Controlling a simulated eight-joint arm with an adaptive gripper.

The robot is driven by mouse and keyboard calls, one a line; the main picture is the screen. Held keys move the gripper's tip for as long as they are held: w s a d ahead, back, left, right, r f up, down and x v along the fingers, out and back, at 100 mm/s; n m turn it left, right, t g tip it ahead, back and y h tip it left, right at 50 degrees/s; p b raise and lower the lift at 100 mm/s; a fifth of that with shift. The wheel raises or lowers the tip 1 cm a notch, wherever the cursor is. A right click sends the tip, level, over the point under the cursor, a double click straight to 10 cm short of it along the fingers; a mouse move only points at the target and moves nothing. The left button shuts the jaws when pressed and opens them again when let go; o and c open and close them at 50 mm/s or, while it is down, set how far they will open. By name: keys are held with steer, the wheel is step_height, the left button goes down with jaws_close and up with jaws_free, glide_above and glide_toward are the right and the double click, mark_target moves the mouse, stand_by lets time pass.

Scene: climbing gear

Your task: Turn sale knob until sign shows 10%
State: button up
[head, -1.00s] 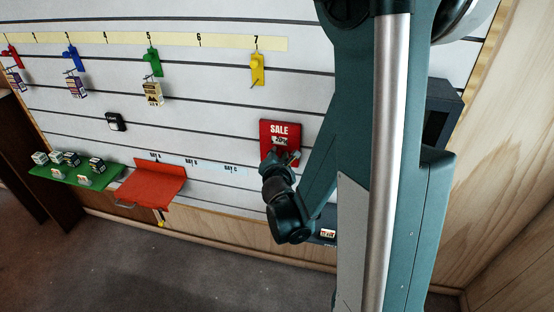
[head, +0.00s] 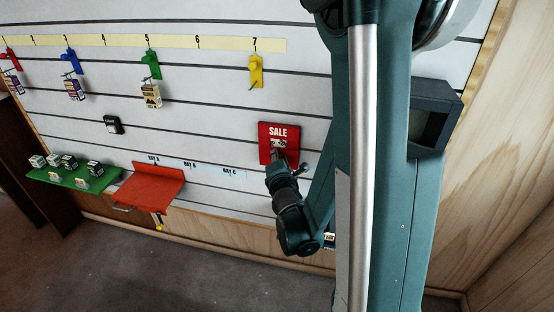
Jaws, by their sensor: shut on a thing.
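The red SALE sign (head: 269,132) hangs on the slatted wall, right of the middle. A small light window (head: 278,143) shows under the word SALE, but my gripper partly covers it and its number cannot be read. My gripper (head: 281,160) is at the lower part of the sign. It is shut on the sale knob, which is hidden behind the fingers.
A red shelf (head: 150,185) and a green shelf (head: 75,178) with several small boxes stick out at left. Colored hooks, including a yellow one (head: 255,71), hang along the numbered strip. A dark box (head: 437,115) is right of my arm.

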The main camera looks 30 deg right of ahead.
steer(key=o, duration=0.9)
steer(key=shift+s, duration=0.1)
steer(key=shift+v, duration=5.9)
